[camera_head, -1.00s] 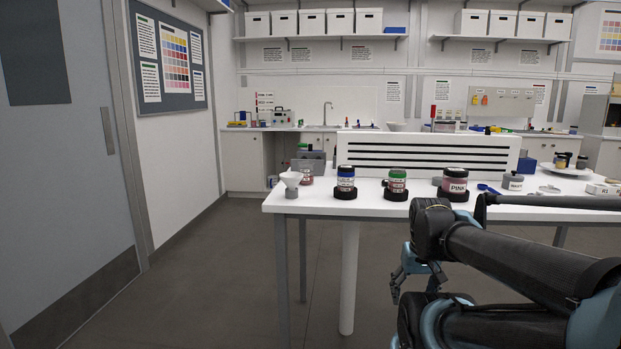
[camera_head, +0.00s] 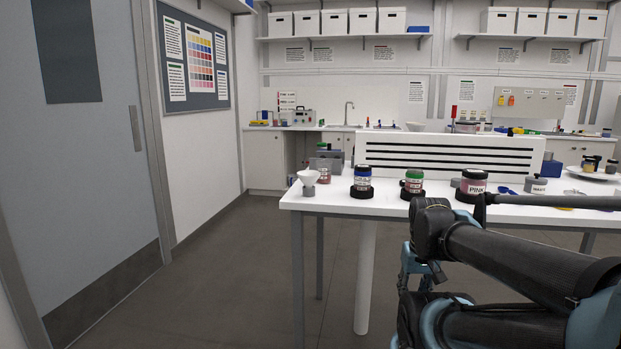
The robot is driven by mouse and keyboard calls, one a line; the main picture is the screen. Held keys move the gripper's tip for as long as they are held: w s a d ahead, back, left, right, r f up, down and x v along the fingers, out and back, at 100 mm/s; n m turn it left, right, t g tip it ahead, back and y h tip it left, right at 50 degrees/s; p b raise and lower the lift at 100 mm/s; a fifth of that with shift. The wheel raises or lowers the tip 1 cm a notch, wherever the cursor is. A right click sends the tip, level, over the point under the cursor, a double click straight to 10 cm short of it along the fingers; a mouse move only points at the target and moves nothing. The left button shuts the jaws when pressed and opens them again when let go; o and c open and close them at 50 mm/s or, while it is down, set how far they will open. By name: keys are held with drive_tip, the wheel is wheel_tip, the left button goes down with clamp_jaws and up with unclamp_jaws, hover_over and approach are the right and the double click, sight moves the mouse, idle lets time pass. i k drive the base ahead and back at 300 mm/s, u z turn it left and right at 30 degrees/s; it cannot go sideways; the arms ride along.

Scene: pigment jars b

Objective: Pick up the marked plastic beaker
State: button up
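I cannot make out a marked plastic beaker for certain in the head view. On the white table (camera_head: 420,206) stand a blue-labelled jar (camera_head: 362,181), a green-lidded jar (camera_head: 413,182) and a pink jar (camera_head: 472,183) marked PINK, on black bases. A small grey labelled container (camera_head: 536,184) stands further right.
A white slotted panel (camera_head: 450,151) stands behind the jars. A plate (camera_head: 594,173) and dark jars (camera_head: 588,163) are at the right. A grey door (camera_head: 90,150) is at the left. Open floor (camera_head: 220,280) lies between the door and table.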

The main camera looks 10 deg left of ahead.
sight(324, 167)
drive_tip(key=u, duration=2.4)
drive_tip(key=k, duration=0.95)
drive_tip(key=z, duration=1.9)
drive_tip(key=i, duration=1)
